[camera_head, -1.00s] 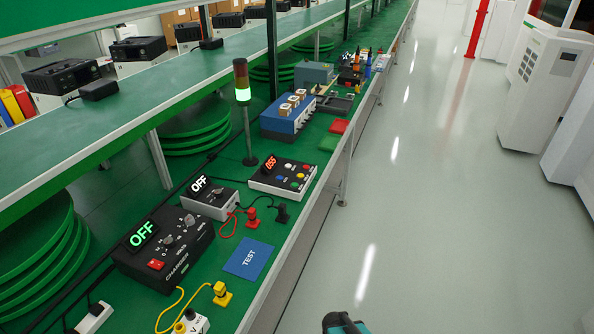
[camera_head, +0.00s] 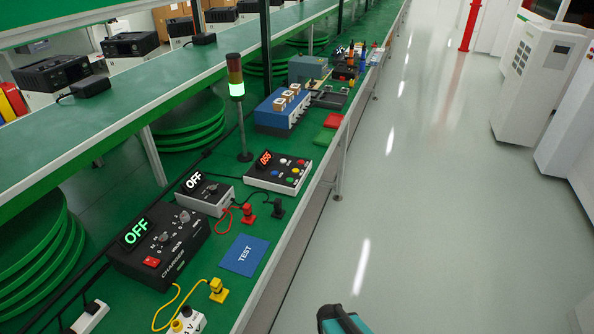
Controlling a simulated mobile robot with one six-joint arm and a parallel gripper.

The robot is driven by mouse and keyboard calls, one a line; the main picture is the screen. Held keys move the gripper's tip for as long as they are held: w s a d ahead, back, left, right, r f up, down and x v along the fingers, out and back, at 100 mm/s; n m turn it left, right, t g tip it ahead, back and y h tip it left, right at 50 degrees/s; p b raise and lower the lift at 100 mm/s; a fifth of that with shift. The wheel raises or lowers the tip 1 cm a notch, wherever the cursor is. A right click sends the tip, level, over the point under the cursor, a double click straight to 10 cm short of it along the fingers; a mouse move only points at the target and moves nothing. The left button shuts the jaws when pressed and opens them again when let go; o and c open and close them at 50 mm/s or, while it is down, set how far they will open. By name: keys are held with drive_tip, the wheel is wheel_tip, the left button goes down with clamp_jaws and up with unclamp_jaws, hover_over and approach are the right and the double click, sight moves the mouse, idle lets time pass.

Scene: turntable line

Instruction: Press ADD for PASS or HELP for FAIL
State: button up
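The button box (camera_head: 279,175) sits on the green bench, with a red lit display that seems to read 055 and several coloured buttons in white, blue, green, red and yellow. Labels ADD and HELP are too small to read. A stack light (camera_head: 237,90) beside it glows green below darker segments.
Red (camera_head: 248,213) and black plugs (camera_head: 278,207) and a yellow plug (camera_head: 218,290) with cables lie around the TEST mat. A blue rack (camera_head: 284,112) and red and green pads (camera_head: 333,120) stand further back. The grey floor (camera_head: 400,220) at right is clear.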

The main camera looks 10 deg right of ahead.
drive_tip(key=shift+c, duration=0.5)
clamp_jaws()
idle(1.1)
